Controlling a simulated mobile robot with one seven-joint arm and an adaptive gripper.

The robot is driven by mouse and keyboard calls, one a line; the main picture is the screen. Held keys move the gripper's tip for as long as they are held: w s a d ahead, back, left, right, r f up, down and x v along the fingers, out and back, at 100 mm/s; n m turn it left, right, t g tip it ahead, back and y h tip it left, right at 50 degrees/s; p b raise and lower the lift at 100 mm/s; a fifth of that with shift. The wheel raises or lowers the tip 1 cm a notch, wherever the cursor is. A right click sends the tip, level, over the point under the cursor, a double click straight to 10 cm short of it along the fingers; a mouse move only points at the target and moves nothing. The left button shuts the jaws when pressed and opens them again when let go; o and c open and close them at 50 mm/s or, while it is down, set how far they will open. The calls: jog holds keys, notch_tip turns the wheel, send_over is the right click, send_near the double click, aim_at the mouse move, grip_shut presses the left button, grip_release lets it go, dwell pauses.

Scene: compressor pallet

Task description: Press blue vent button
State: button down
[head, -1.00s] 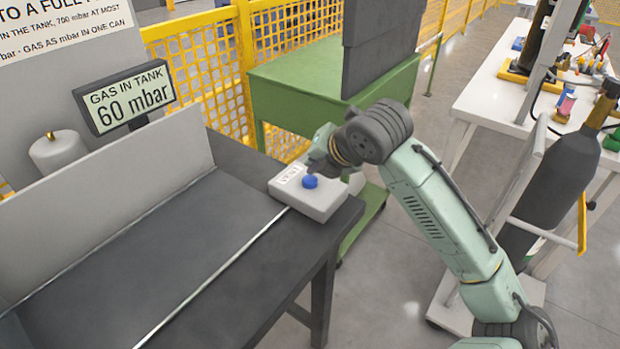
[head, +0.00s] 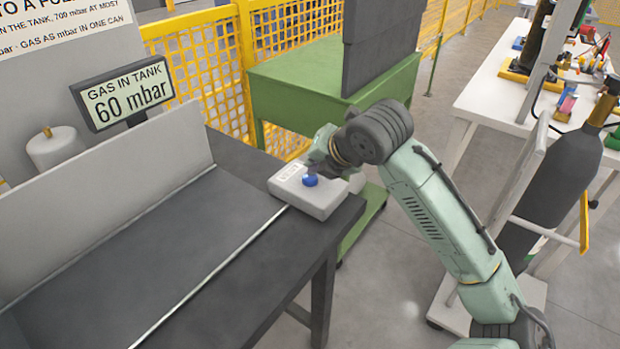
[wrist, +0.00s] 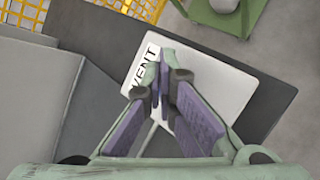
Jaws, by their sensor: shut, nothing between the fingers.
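The blue vent button (head: 310,180) sits on top of a white box (head: 322,204) at the right end of the dark bench. In the wrist view the box (wrist: 238,92) carries a label reading VENT (wrist: 146,66), and the button is hidden behind my fingers. My gripper (head: 312,171) is shut and empty, pointing down at the button from above. Its fingertips (wrist: 160,82) meet over the box in the wrist view. The tips look at or just above the button; I cannot tell whether they touch it.
A display (head: 124,94) reads GAS IN TANK 60 mbar. A grey upright panel (head: 110,200) runs along the back of the bench (head: 215,240). A green cart (head: 300,88) stands behind the box, and a dark gas cylinder (head: 560,170) stands at right.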

aim_at(314, 176)
jog(key=shift+f+b, duration=0.6)
jog(key=shift+f, duration=0.05)
dwell(0.7)
jog(key=shift+r, duration=0.15)
jog(key=shift+r+p, duration=0.7)
jog(key=shift+r, duration=0.2)
jog(key=shift+r+p, duration=1.75)
jog(key=shift+r, duration=0.85)
jog(key=shift+f, duration=0.1)
